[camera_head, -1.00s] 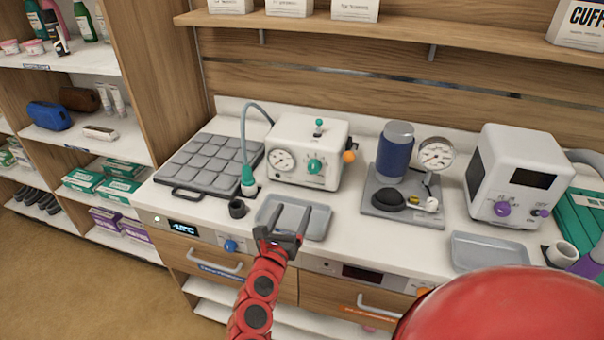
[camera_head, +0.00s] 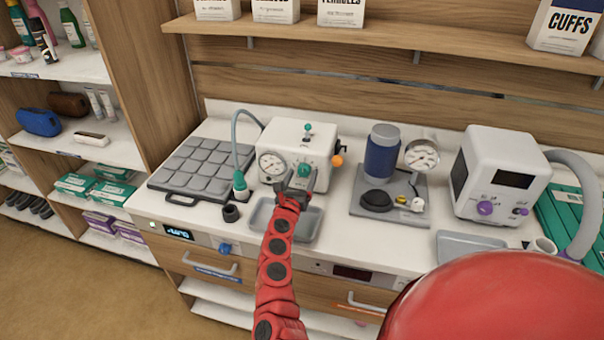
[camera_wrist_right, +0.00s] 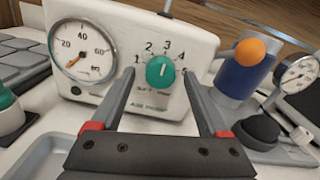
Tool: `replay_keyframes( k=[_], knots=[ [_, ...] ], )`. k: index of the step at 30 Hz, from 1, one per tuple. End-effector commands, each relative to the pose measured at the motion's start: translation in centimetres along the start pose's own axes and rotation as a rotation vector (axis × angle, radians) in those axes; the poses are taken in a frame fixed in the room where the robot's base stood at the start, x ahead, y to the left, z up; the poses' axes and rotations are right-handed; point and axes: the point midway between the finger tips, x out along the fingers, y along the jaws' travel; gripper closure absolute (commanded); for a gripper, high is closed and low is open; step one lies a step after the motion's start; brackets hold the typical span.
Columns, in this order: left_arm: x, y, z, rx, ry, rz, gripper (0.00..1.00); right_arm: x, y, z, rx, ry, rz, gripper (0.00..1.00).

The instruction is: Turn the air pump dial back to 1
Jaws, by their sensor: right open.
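The air pump (camera_head: 318,140) is a white box with a round gauge and a green dial (camera_head: 310,172). In the right wrist view the green dial (camera_wrist_right: 160,71) has a short white mark pointing roughly up, near the 3. Numbers run around it, with the 1 at its left. The gauge (camera_wrist_right: 82,50) has an orange needle pointing down-left. My right gripper (camera_head: 297,182) is open and empty in front of the pump. In the right wrist view its fingers (camera_wrist_right: 162,80) stand either side of the dial; I cannot tell whether they touch it. My left gripper is not in view.
A grey tray (camera_head: 262,216) lies below my right gripper. A hose with a green end (camera_head: 240,184) and a grey ribbed pad (camera_head: 190,168) are at left. A blue cylinder device (camera_head: 382,152) and a white machine (camera_head: 500,168) stand at right.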

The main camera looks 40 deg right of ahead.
Motion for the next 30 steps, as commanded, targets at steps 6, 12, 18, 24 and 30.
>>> replay_keyframes(
  k=[6,12,18,24,30],
  knots=[
    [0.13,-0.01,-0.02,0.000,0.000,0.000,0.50,0.59,0.06,-0.19,0.001,0.004,0.002,0.22],
    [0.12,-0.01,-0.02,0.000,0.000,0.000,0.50,0.58,0.03,-0.18,0.001,0.003,0.001,0.27],
    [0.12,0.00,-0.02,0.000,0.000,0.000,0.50,0.57,0.03,-0.16,0.000,0.003,0.001,0.63],
    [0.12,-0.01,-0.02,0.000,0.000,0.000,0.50,0.56,0.02,-0.15,0.000,0.003,0.000,0.99],
    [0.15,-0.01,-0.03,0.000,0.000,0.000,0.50,0.56,0.01,-0.14,-0.006,0.003,0.000,1.00]
  ],
)
